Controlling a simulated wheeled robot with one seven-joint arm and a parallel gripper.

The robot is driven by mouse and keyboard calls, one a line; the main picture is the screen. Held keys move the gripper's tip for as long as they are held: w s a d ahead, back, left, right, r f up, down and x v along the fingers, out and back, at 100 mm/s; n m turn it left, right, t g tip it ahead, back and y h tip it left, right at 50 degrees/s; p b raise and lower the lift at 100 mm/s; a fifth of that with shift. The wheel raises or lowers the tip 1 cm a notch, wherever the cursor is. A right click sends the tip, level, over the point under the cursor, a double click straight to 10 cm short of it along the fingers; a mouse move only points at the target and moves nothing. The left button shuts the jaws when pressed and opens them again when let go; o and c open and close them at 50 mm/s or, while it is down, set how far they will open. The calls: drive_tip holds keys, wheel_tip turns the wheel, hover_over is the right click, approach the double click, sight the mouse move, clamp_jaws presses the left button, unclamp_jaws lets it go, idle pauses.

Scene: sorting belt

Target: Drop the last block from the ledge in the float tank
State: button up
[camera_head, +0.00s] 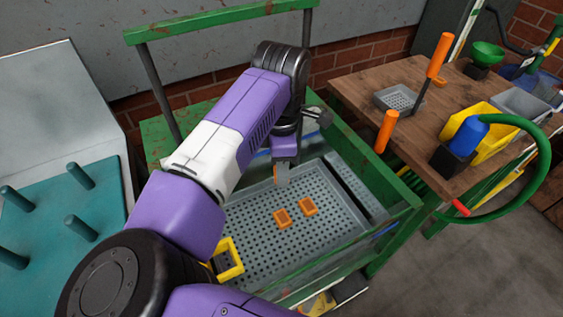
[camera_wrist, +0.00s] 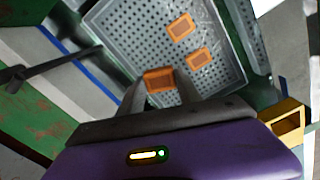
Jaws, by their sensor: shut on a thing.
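My gripper (camera_head: 281,182) hangs above the upper left part of the grey tank (camera_head: 345,238), which has a perforated floor. In the wrist view my gripper (camera_wrist: 163,90) is shut on an orange block (camera_wrist: 159,78), which sits between the fingertips. In the head view the held block is mostly hidden by the fingers.
A yellow open box (camera_head: 237,262) stands at the tank's near left corner. A green frame (camera_head: 392,224) surrounds the tank. A wooden bench (camera_head: 445,165) with a yellow bin (camera_head: 489,133) and orange handles is on the right. A teal pegged board (camera_head: 55,215) is on the left.

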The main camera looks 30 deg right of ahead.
drive_tip(key=shift+f, duration=0.1)
drive_tip(key=o, duration=1.4)
drive_tip(key=shift+r, duration=3.9)
